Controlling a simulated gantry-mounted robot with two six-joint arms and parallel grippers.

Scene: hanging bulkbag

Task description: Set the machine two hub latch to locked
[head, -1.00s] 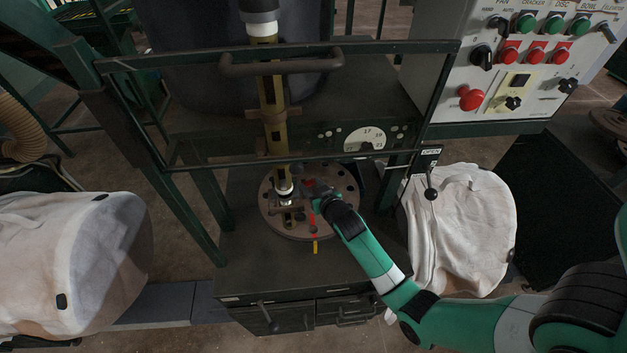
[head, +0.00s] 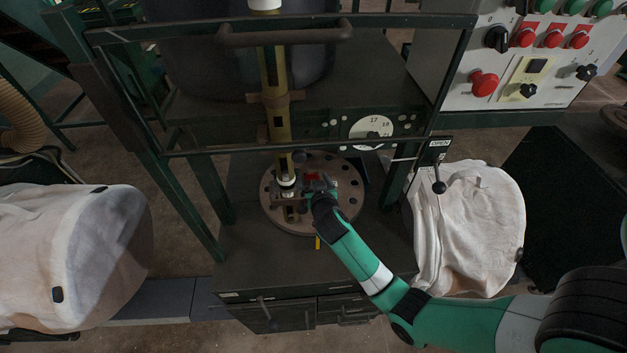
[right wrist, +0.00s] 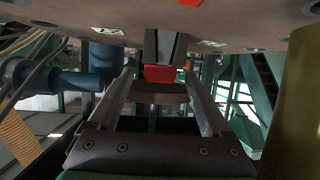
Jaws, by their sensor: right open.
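The machine hub is a round brown disc with a ring of holes (head: 352,201), at the foot of a brass-coloured upright post. My right gripper (head: 306,189) is at the disc's front face, just right of the post's foot. In the right wrist view the gripper (right wrist: 162,88) is open, one finger on each side. A red-tipped grey latch (right wrist: 160,74) sticks out from the disc between the fingertips, with no clear grip on it. A yellow mark (head: 317,242) shows below the gripper in the head view. My left gripper is out of view.
A green guard frame (head: 275,152) crosses in front of the post. A lever marked OPEN (head: 439,186) and a white sack (head: 480,230) stand to the right. A control panel (head: 545,75) is at upper right. Another white sack (head: 70,250) lies left.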

